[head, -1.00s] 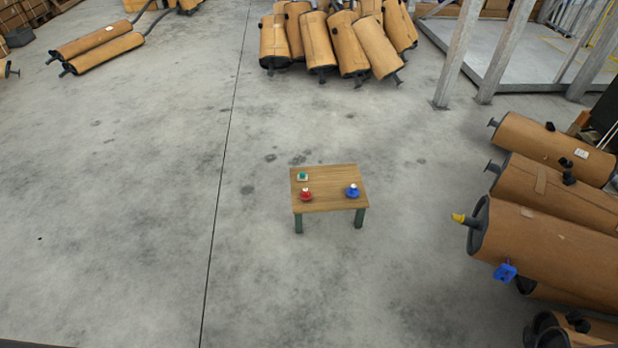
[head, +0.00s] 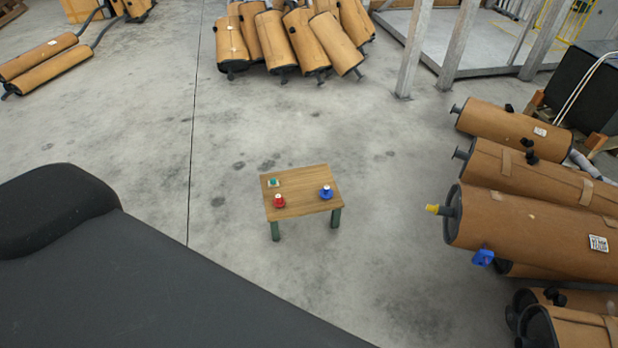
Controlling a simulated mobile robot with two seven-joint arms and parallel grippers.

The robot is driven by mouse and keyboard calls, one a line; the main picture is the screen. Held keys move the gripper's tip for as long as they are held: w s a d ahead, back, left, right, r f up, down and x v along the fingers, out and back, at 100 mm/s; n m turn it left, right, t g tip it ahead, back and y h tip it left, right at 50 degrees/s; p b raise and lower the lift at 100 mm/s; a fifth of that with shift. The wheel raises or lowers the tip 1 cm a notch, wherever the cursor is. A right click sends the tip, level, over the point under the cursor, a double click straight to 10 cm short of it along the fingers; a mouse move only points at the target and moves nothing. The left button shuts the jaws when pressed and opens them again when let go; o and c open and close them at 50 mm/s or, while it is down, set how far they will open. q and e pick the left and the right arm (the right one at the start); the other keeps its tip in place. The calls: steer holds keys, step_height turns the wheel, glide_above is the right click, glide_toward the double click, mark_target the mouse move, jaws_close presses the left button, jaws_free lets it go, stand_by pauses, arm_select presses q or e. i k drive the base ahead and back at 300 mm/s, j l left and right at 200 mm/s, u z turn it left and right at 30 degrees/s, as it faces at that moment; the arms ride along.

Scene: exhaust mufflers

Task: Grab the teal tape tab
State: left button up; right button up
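A small teal item on a pale base, which looks like the teal tape tab (head: 274,183), lies at the back left of a small wooden table (head: 300,182). It is too small to make out in detail. The table has dark green legs and stands on the concrete floor. Neither of my grippers shows in the head view. A large dark grey part of my own body covers the lower left of the view, apart from the table.
A red knobbed item (head: 279,201) and a blue one (head: 326,192) share the tabletop. Wrapped mufflers (head: 540,225) are stacked at the right, one with a yellow-tipped pipe (head: 438,210) and a blue piece (head: 483,257). More mufflers (head: 275,42) lie behind. Floor around the table is clear.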

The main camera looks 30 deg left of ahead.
mark_target(273, 183)
steer(key=i+j+z, duration=0.1)
steer(key=j+z, duration=0.55)
steer(key=j, duration=0.15)
steer(key=j+z, duration=0.3)
steer(key=j, duration=0.65)
steer(key=j+z, duration=0.1)
steer(key=j, duration=0.8)
steer(key=k+j, duration=0.1)
steer(key=j, duration=0.8)
steer(key=i+j, duration=0.15)
steer(key=j, duration=0.2)
steer(key=i, duration=0.35)
steer(key=z, duration=0.05)
